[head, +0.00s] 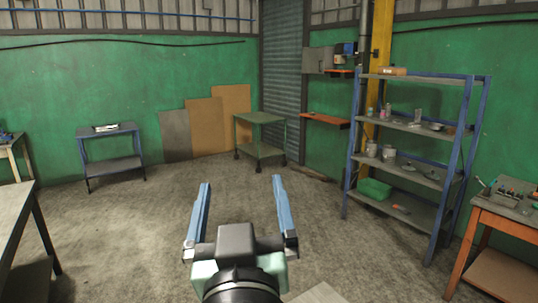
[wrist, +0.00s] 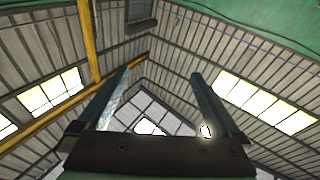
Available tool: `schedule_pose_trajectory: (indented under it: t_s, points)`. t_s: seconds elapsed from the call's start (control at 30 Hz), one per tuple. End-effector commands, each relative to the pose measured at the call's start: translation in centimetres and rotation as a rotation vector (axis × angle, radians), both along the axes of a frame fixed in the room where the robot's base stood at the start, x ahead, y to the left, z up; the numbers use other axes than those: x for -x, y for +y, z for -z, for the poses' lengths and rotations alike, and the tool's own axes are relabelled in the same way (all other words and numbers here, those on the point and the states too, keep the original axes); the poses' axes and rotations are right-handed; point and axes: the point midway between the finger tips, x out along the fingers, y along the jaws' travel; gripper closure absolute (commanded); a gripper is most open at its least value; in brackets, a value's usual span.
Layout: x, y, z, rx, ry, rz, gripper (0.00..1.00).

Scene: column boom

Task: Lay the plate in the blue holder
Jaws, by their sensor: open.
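My gripper (head: 241,182) is open and empty in the head view, its two blue fingers spread wide above the concrete floor. In the wrist view my gripper (wrist: 160,73) points up toward the roof, with nothing between its fingers. I cannot make out a plate for certain in either view. Small flat dish-like things (head: 408,167) lie on a shelf of the blue rack at the right, too small to identify. I cannot pick out a blue holder. A small pale object (head: 105,128) lies on the blue-grey table at the left, also too small to name.
The blue rack (head: 350,168) holds cans, a green bin (head: 374,189) and small items. A green cart (head: 259,149) stands at the back. The blue-grey table (head: 126,127) and workbenches (head: 504,211) stand at the sides. The middle floor (head: 150,220) is clear.

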Motion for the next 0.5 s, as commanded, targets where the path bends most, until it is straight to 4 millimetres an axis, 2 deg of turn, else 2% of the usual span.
schedule_pose_trajectory:
  t_s: [0.03,0.1,0.2,0.33,0.5]
  points:
    - [1.6,-0.9,-4.5,-0.026,-0.128,0.016,0.00]
    - [4.2,-1.8,-9.5,-0.059,-0.282,0.027,0.00]
    - [7.6,-2.7,-14.3,-0.092,-0.449,0.034,0.00]
    - [10.4,-3.3,-17.4,-0.113,-0.566,0.036,0.00]
    - [11.1,-3.4,-18.1,-0.118,-0.595,0.036,0.00]
